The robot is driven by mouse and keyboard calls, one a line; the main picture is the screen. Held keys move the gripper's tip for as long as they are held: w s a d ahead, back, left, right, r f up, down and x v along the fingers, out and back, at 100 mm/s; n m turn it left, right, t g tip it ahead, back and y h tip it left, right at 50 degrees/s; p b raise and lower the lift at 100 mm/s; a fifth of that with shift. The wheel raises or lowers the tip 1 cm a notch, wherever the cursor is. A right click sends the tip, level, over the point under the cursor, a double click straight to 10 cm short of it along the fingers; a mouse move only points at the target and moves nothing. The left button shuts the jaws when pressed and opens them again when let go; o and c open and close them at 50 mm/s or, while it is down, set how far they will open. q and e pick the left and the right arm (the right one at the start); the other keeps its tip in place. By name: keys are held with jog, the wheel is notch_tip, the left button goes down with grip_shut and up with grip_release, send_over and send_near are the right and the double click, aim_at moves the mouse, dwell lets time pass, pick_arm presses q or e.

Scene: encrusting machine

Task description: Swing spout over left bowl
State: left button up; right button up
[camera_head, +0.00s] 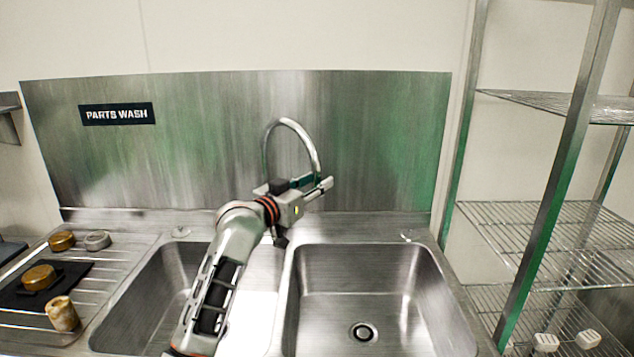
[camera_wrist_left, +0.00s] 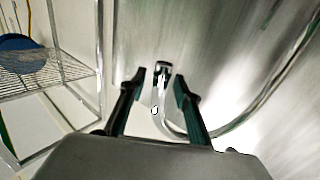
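The spout (camera_head: 290,122) is a shiny curved pipe in front of the steel backsplash. Its right-hand end comes down at my left gripper (camera_head: 322,186), toward the right bowl's side, and its lower left part is hidden behind my gripper. In the left wrist view, my left gripper (camera_wrist_left: 159,78) has its fingers apart, with a shiny pipe part between them. I cannot tell whether they touch it. The left bowl (camera_head: 145,295) is partly covered by my left arm. The right bowl (camera_head: 385,285) is empty, with a drain. My right gripper is not in view.
A ribbed drainboard (camera_head: 125,262) at the left holds a black mat (camera_head: 70,275) and several small brass and grey parts. A wire shelf rack (camera_head: 540,225) stands close at the right. The backsplash (camera_head: 200,150) is directly behind the spout.

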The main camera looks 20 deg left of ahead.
pick_arm(q)
jog(key=shift+w+d, duration=0.15)
jog(key=shift+w, duration=0.2)
grip_shut()
